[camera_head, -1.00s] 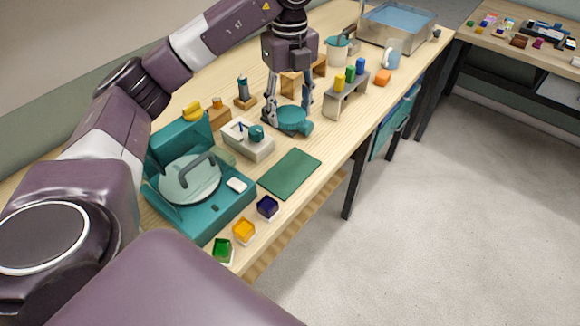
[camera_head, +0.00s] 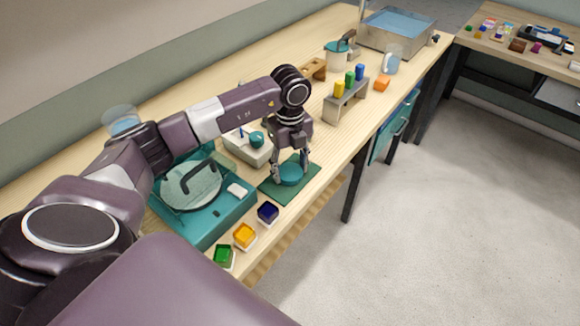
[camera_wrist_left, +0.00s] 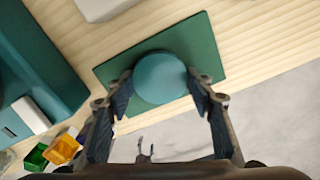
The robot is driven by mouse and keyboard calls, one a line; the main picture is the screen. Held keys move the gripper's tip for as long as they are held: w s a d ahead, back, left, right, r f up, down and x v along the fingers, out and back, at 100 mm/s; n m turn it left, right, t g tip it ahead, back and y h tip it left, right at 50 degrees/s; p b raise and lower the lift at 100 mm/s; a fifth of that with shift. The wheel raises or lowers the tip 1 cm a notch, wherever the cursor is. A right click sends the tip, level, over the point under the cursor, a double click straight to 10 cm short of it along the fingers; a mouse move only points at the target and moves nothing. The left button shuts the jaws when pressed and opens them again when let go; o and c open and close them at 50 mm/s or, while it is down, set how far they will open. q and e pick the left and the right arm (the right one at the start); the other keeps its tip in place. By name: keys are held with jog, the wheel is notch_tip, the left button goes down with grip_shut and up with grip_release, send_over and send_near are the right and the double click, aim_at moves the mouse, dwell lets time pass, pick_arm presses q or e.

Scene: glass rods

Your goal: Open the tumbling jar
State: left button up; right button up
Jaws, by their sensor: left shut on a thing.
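My left gripper (camera_head: 291,172) is shut on a teal round piece (camera_head: 291,176), its fingers on opposite sides. In the left wrist view this piece (camera_wrist_left: 160,78) shows as a smooth disc between the fingertips. I cannot tell whether it is the tumbling jar or only its lid. It is over the green mat (camera_head: 313,172), which also shows in the left wrist view (camera_wrist_left: 203,42). I cannot tell whether it touches the mat. A teal machine (camera_head: 210,222) with a pale round cover and a dark handle stands left of the mat. My right gripper is not in view.
A pale block (camera_head: 258,155) with a small teal piece stands close behind the mat. Green, yellow and dark blue cups (camera_head: 244,236) line the front edge. A grey rack (camera_head: 347,103) with coloured vials stands to the right. My arm hides part of the back.

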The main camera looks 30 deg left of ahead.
pick_arm(q)
jog(key=shift+f, duration=0.2)
jog(key=o, duration=1.3)
jog(key=shift+c, duration=0.2)
